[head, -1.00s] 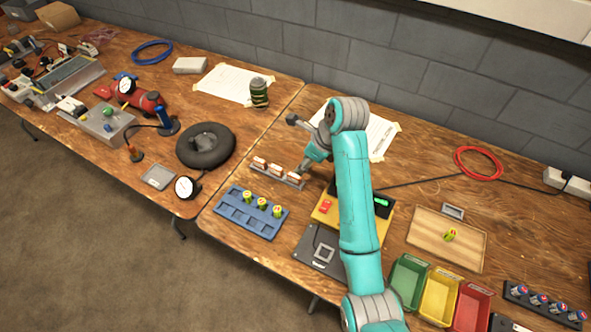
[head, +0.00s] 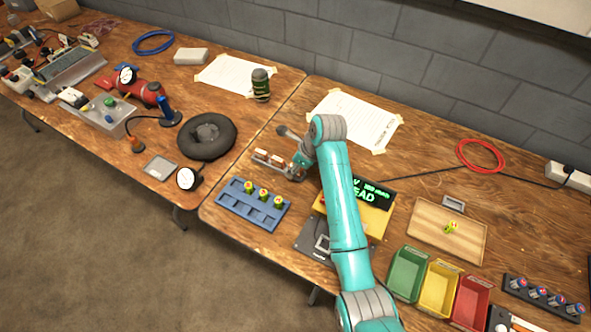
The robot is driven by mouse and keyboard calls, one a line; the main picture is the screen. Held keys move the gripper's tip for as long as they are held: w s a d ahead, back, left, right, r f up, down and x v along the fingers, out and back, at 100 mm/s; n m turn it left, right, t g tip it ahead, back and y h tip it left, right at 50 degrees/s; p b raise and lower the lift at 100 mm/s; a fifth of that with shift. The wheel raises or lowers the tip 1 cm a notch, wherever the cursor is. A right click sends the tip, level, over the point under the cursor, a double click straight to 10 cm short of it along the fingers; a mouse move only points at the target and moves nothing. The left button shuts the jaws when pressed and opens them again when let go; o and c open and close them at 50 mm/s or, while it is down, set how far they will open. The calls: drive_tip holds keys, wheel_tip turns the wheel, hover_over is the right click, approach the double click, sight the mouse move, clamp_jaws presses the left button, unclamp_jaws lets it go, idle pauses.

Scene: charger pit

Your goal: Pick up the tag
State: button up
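A narrow grey rack (head: 267,167) stands on the right-hand table, left of my arm. Small upright white-and-red pieces (head: 263,156) sit in it; they look like the tags, but are too small to read. My gripper (head: 294,173) is low at the right end of the rack and hides that end. Whether its fingers touch or hold a piece there cannot be made out.
A blue tray (head: 232,208) with several green-and-yellow cells lies in front of the rack. A yellow tester (head: 376,221) with a lit green display is partly behind my arm. Green (head: 408,273), yellow (head: 439,287) and red bins (head: 470,301) stand to the right.

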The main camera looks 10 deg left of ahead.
clamp_jaws()
drive_tip(key=shift+r, duration=0.1)
wheel_tip(320, 180, up, 9)
drive_tip(key=shift+r, duration=0.2)
drive_tip(key=shift+d+r, duration=0.1)
drive_tip(key=shift+r, duration=0.15)
